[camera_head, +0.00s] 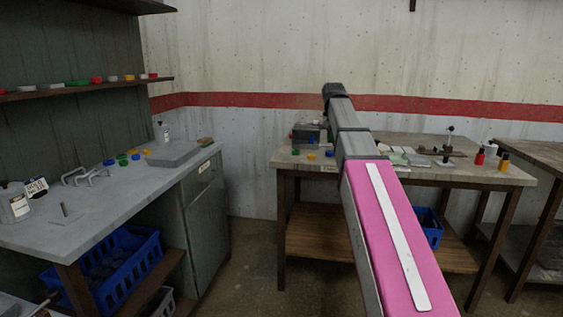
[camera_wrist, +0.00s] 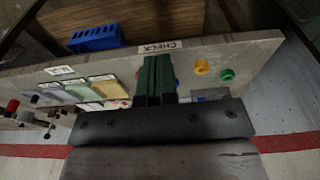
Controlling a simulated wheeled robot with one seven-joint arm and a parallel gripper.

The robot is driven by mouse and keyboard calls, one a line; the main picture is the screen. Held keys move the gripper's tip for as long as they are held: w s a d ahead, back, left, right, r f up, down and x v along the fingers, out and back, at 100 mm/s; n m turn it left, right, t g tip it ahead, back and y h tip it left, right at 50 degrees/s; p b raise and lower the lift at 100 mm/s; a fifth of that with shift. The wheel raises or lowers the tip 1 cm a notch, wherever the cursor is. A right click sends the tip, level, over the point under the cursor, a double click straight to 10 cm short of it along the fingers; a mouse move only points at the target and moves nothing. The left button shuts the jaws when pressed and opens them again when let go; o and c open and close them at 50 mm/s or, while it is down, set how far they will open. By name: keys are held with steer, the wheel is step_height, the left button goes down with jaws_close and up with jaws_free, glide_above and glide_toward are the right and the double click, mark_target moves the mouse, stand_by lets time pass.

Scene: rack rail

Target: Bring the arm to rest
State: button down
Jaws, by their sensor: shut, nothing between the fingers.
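My gripper (camera_wrist: 157,72) shows in the wrist view, its two dark green fingers side by side and closed with nothing between them. Behind them is the dark gripper body. The fingers point across the rear workbench (camera_wrist: 262,52), in front of a label reading CHECK (camera_wrist: 160,47). In the head view my arm, with a pink panel and a white strip, reaches out over the same rear workbench (camera_head: 455,168). Its far end is dark, and the fingers cannot be made out there.
At left stands a grey counter (camera_head: 110,205) with clamps, coloured caps and a grey block; a blue crate (camera_head: 110,270) sits below. The rear bench holds cards, small bottles (camera_head: 503,162) and a dark box (camera_head: 305,135). Another bench (camera_head: 540,152) stands at right. Floor shows between counter and bench.

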steer(key=s+f, duration=0.8)
steer(key=f, duration=0.7)
steer(key=s+f+n+g, duration=0.1)
steer(key=s+f, duration=0.7)
steer(key=f, duration=0.7)
steer(key=s+f+n, duration=0.1)
steer(key=s+f, duration=0.7)
steer(key=f, duration=0.7)
steer(key=shift+s+f+g, duration=0.3)
steer(key=shift+s, duration=0.05)
